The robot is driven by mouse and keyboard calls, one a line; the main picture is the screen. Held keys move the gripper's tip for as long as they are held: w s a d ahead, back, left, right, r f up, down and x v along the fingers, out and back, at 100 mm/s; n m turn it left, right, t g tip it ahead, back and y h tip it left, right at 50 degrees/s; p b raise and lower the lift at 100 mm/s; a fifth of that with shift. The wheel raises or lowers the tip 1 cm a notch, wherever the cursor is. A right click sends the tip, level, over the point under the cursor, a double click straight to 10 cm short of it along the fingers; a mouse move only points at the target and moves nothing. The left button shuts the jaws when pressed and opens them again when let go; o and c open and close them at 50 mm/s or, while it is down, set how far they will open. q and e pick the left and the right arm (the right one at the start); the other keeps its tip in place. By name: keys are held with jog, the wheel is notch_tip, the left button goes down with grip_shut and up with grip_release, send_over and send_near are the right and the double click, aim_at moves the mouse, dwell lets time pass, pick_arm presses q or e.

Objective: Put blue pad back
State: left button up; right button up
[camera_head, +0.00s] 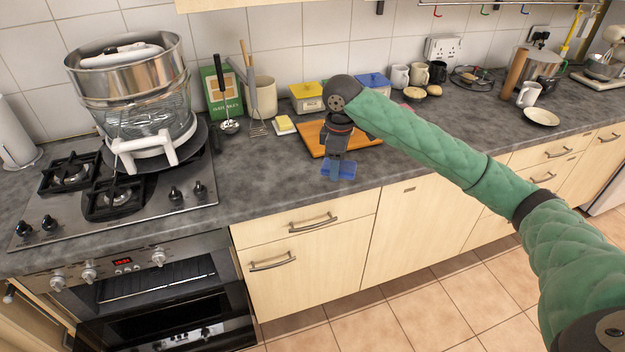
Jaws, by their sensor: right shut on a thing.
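The blue pad (347,170) is at the front part of the grey countertop, just in front of an orange-brown board (308,133). My right gripper (338,165) points down from above and is shut on the blue pad. I cannot tell whether the pad touches the counter or is held just above it. The gripper and wrist hide part of the pad and of the board. My left gripper is not in view.
A yellow-and-white pad (285,124) lies left of the board. Yellow (306,97) and blue (374,82) containers stand behind. A hob with a stacked steamer (130,80) is at left. The counter left of the pad is clear.

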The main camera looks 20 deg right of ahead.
jog(key=shift+w+d+r+n, duration=0.6)
jog(key=shift+d+r+n, duration=0.15)
jog(key=shift+r+n, duration=0.2)
jog(key=shift+w+a+f, duration=0.1)
jog(key=shift+w+a, duration=0.05)
jog(key=shift+w, duration=0.15)
jog(key=p, duration=0.4)
send_over(309, 177)
notch_tip(309, 177, down, 6)
jog(key=shift+w+f, duration=0.1)
jog(key=shift+f, duration=0.15)
jog(key=shift+f+p, duration=1.1)
jog(key=shift+f, duration=1)
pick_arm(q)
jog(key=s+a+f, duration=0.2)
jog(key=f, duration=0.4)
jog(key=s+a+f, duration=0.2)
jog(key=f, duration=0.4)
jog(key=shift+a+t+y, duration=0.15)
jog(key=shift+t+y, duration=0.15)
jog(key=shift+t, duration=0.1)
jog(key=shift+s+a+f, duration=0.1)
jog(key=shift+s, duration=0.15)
pick_arm(e)
jog(key=shift+f, duration=0.25)
